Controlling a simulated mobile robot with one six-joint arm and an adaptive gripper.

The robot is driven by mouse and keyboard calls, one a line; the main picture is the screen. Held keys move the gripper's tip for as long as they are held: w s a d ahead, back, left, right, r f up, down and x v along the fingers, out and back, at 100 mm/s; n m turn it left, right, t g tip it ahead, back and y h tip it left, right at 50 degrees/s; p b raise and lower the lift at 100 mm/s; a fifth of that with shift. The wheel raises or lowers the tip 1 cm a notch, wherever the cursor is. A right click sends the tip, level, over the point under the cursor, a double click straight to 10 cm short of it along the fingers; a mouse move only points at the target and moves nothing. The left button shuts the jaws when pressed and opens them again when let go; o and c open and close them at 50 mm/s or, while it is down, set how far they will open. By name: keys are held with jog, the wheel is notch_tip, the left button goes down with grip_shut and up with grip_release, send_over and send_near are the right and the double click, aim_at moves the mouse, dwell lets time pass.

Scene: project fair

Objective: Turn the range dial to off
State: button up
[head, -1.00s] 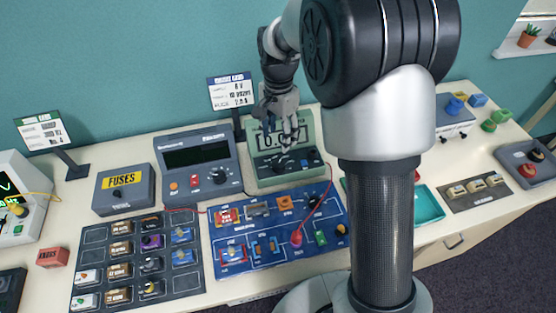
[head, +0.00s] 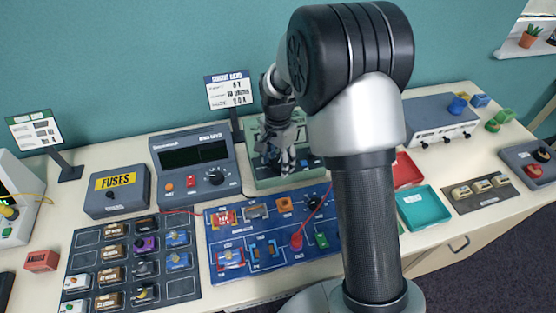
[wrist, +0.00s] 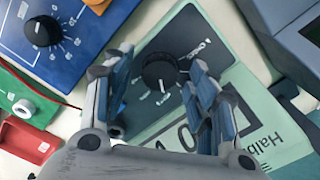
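The green meter (head: 262,179) stands at the back middle of the table; my gripper and wrist hide most of its face in the head view. Its black round range dial (wrist: 160,70) shows in the wrist view, with a white pointer line aimed toward the picture's bottom. Small markings ring the dial but are too small to read surely. My gripper (wrist: 159,85) is open, with one finger on either side of the dial; I cannot tell whether they touch it. In the head view my gripper (head: 284,160) is low over the meter's front.
A grey bench meter (head: 195,160) with its own dial stands left of the green meter. The blue component board (head: 285,265) lies in front, with a red lead. A sign (head: 230,90) stands behind. Red and teal trays (head: 421,208) lie to the right.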

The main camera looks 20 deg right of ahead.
jog(key=c, duration=1.1)
jog(key=shift+o, duration=0.2)
jog(key=shift+n, duration=0.3)
jog(key=n+p, duration=0.1)
jog(key=n, duration=0.1)
jog(key=shift+r+n+p, duration=0.1)
jog(key=shift+n+p, duration=0.2)
jog(key=shift+p, duration=0.1)
jog(key=shift+n+p, duration=0.7)
jog(key=shift+n, duration=1.1)
jog(key=o, duration=1.1)
